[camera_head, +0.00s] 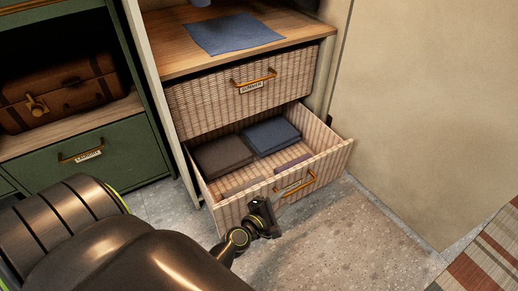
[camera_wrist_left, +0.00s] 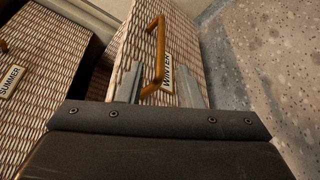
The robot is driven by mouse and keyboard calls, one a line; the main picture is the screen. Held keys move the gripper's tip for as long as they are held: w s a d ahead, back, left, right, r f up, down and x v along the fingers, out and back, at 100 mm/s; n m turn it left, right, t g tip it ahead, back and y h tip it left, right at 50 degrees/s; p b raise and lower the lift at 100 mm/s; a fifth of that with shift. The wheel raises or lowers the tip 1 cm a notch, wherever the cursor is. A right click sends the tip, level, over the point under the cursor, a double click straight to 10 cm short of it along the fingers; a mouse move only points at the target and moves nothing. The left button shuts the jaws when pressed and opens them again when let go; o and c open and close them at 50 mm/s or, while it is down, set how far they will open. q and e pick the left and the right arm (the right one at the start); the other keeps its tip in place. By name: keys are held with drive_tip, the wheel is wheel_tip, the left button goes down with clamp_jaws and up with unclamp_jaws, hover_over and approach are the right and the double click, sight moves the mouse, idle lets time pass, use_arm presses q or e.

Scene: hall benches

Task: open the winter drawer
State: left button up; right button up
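The winter drawer (camera_head: 328,164) is the lower wicker drawer and stands pulled out, with its inside showing. Its brass handle (camera_head: 296,186) is on the front; in the left wrist view the handle (camera_wrist_left: 160,50) is beside a tag (camera_wrist_left: 167,72) reading WINTER. My left gripper (camera_head: 268,214) is just in front of the drawer front, low and left of the handle. In the left wrist view its two grey fingers (camera_wrist_left: 160,90) are apart, with the handle's near end between or just beyond them; contact cannot be told. My right gripper is not in view.
Folded brown cloth (camera_head: 223,157) and blue cloth (camera_head: 271,135) lie in the drawer. The shut summer drawer (camera_head: 240,92) is above. A green cabinet (camera_head: 95,155) with a brown suitcase (camera_head: 62,92) stands left, a beige wall (camera_head: 430,110) right. The floor (camera_head: 340,235) in front is clear.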

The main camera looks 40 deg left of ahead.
use_arm(q)
drive_tip(key=b+v, duration=0.1)
drive_tip(key=v, duration=0.9)
drive_tip(key=shift+s, duration=0.35)
drive_tip(key=shift+a+r, duration=0.1)
